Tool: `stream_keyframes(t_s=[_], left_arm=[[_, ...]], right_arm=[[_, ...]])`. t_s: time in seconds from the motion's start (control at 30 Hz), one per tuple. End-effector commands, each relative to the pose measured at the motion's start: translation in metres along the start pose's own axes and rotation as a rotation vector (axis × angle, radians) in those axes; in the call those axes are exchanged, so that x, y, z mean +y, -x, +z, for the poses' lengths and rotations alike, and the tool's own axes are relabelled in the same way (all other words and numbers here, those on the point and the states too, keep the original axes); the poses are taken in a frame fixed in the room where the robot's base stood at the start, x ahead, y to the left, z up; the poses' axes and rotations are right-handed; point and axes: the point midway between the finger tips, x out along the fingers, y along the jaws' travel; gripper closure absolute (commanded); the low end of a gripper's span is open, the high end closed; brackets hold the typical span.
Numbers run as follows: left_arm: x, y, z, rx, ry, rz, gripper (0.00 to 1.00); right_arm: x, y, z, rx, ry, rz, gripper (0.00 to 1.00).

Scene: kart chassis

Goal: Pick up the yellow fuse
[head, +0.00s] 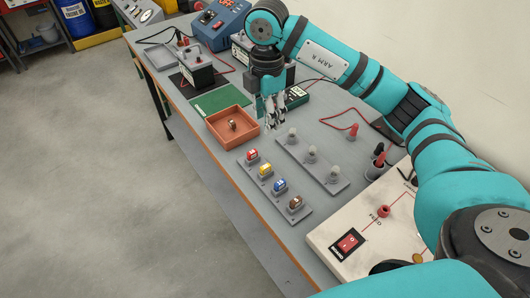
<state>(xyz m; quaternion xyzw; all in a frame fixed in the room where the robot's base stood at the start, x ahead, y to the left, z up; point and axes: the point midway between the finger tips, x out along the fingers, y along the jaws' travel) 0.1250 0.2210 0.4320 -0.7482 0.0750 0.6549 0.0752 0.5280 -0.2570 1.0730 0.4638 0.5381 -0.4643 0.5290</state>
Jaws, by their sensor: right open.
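The yellow fuse (265,170) sits on a grey fuse holder strip (275,187) on the bench. It stands between a red fuse (252,155) and a blue fuse (280,185). A brown fuse (295,203) is at the near end of the same strip. My right gripper (274,123) points down, open, above the bench beside the orange tray. It is behind the yellow fuse in the picture and apart from it. Nothing shows between its fingers. My left gripper is not in view.
An orange tray (212,128) holds a small brown item (232,125). A grey strip with several pale posts (312,153) lies right of the fuses. A pale panel with a red switch (347,243) is at the near right. A green mat (220,101) and battery (197,70) are farther back.

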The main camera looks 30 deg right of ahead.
Motion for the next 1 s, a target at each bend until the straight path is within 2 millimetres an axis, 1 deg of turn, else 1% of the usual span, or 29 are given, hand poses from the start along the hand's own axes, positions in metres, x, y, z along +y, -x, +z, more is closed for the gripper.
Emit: stream_keyframes(t_s=[0.03,0.07,0.13,0.17,0.3,0.37,0.43,0.53,0.6,0.7,0.8,0.87,1.0], left_arm=[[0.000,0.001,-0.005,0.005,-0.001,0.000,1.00],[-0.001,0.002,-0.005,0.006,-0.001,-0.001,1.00],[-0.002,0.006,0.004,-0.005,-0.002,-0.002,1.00],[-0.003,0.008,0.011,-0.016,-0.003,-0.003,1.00],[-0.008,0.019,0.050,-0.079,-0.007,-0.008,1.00],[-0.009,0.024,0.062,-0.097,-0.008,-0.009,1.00],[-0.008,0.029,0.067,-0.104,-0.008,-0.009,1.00],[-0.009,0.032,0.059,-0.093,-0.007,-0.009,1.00],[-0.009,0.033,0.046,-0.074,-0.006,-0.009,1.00],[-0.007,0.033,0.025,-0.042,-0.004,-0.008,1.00],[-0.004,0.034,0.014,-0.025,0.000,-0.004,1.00],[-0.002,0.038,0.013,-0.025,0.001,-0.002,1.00],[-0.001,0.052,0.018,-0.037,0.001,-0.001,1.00]], right_arm=[[-0.001,-0.002,0.001,-0.003,-0.002,-0.003,0.59],[-0.001,-0.005,0.001,-0.004,-0.003,-0.005,0.59],[-0.002,-0.015,0.001,-0.004,-0.003,-0.007,0.59],[-0.002,-0.021,0.001,-0.005,-0.003,-0.008,0.59],[-0.003,-0.051,0.001,-0.004,-0.003,-0.010,0.59],[-0.002,-0.064,0.001,-0.003,-0.003,-0.009,0.59],[-0.002,-0.080,0.001,-0.003,-0.002,-0.008,0.59],[-0.002,-0.098,0.001,-0.003,-0.001,-0.007,0.59],[-0.002,-0.108,0.000,-0.002,-0.002,-0.006,0.59],[-0.001,-0.117,0.000,-0.002,0.000,-0.003,0.59],[-0.001,-0.122,0.000,-0.001,0.001,-0.002,0.59],[-0.002,-0.127,-0.001,-0.001,0.000,-0.005,0.59],[-0.005,-0.146,-0.003,-0.001,-0.001,-0.008,0.59]])
